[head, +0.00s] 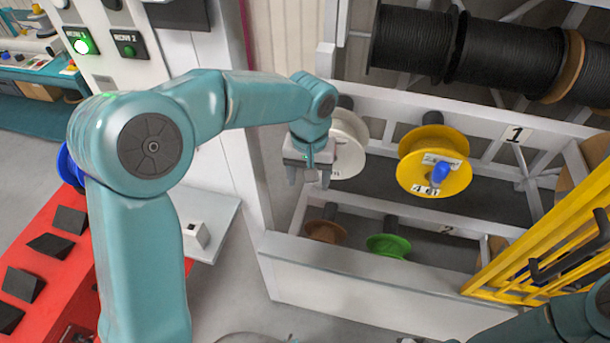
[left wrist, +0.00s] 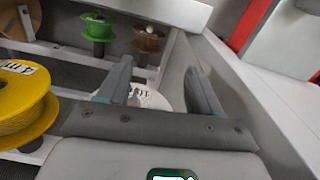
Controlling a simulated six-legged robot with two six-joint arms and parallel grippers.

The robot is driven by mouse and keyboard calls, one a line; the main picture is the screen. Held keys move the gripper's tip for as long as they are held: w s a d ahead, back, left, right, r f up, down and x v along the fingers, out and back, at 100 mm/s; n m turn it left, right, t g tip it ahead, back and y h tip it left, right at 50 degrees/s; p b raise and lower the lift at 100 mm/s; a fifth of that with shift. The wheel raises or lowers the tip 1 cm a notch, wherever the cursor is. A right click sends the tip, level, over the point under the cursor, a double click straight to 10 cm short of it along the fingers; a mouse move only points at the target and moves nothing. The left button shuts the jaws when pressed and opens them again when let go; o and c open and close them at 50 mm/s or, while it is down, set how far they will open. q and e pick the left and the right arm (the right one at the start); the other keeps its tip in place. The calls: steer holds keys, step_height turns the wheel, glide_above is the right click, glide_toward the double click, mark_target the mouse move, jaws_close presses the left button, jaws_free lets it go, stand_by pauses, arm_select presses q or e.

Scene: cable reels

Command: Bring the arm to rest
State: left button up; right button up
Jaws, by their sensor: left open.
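My left arm reaches across the head view from the left. Its gripper (head: 308,180) hangs in front of the rack, just left of the white reel (head: 347,145), with its fingers apart and nothing between them. In the left wrist view the two fingers of my left gripper (left wrist: 160,85) are spread, and part of the white reel (left wrist: 150,97) shows beyond the gap between them. I cannot tell the distance to the reel. A teal part of my other arm (head: 560,325) shows at the bottom right of the head view; its gripper is not visible.
A yellow reel (head: 434,162) with a blue knob sits right of the white one; it also shows in the left wrist view (left wrist: 22,105). Brown (head: 325,232) and green (head: 388,246) reels are below. A yellow rack (head: 540,250) stands right. A red bench (head: 45,260) is left.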

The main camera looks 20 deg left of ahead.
arm_select(q)
steer(key=s+d+f+m+h, duration=0.1)
steer(key=s+d+f+h, duration=0.15)
steer(key=f, duration=0.65)
steer(key=s+d+f+h, duration=0.1)
steer(key=s+d+f, duration=0.25)
steer(key=f, duration=0.55)
steer(key=s+d+f, duration=0.1)
steer(key=s+f, duration=0.9)
steer(key=s, duration=0.4)
steer(key=shift+s+d+b, duration=0.15)
steer(key=shift+s+b, duration=0.05)
steer(key=shift+b, duration=0.2)
steer(key=shift+h, duration=0.25)
steer(key=c, duration=0.4)
steer(key=shift+w+d, duration=0.15)
steer(key=shift+d, duration=0.05)
